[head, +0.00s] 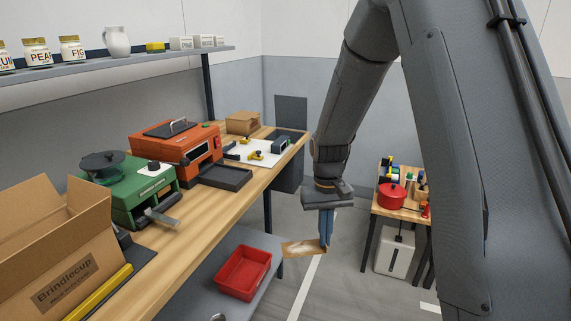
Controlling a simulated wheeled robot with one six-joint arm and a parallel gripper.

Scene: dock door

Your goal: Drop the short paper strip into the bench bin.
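My gripper (326,243) points down in the open space right of the bench, its blue-grey fingers close together. A short tan, paper-like strip (301,248) with a paler middle reaches left from the fingertips, and its right end appears pinched between them. It is in the air above the floor. A dark grey bin-like box (288,176) hangs or stands below the far end of the bench, up and left of my gripper; its opening is hidden. It may be the bench bin.
The wooden bench (206,219) carries an open carton (62,262), a green machine (137,193) and an orange machine (179,146). A red tray (243,273) sits on the grey lower shelf. A small table with a red pot (391,196) stands at right.

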